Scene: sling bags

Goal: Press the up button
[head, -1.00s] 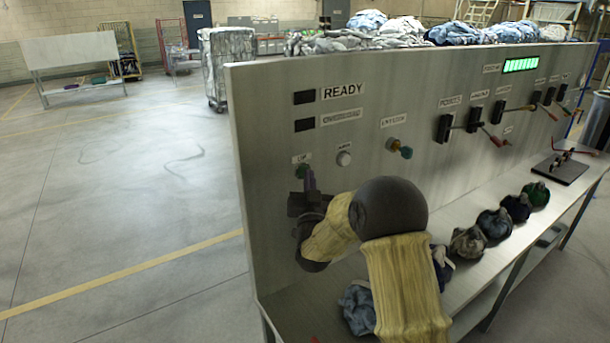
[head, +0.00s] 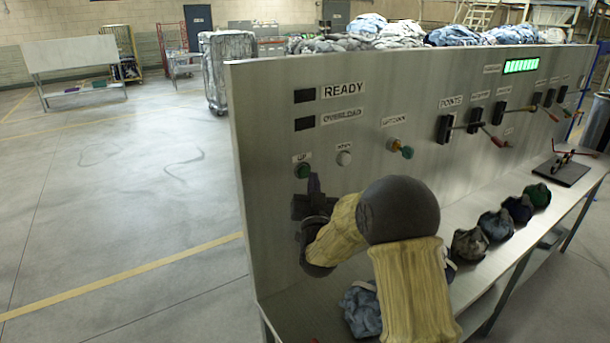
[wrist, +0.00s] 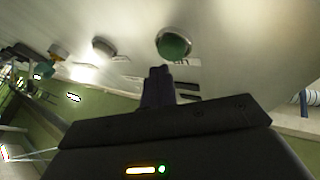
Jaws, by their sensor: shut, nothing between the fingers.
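The up button (head: 302,171) is a green round button under a small "UP" label on the left part of the upright metal panel (head: 262,130). In the wrist view the green button (wrist: 173,45) shows just beyond my fingertips. My gripper (head: 314,184) is shut and empty, just below and to the right of the button in the head view. Its fingers (wrist: 158,75) are together, and a gap seems to separate them from the button. Whether they touch the panel I cannot tell.
A white button (head: 344,158) sits right of the green one, then a yellow-and-teal knob (head: 401,148) and several levers (head: 474,121). Below, a shelf holds several tied bundles (head: 496,225). The floor left of the panel is open.

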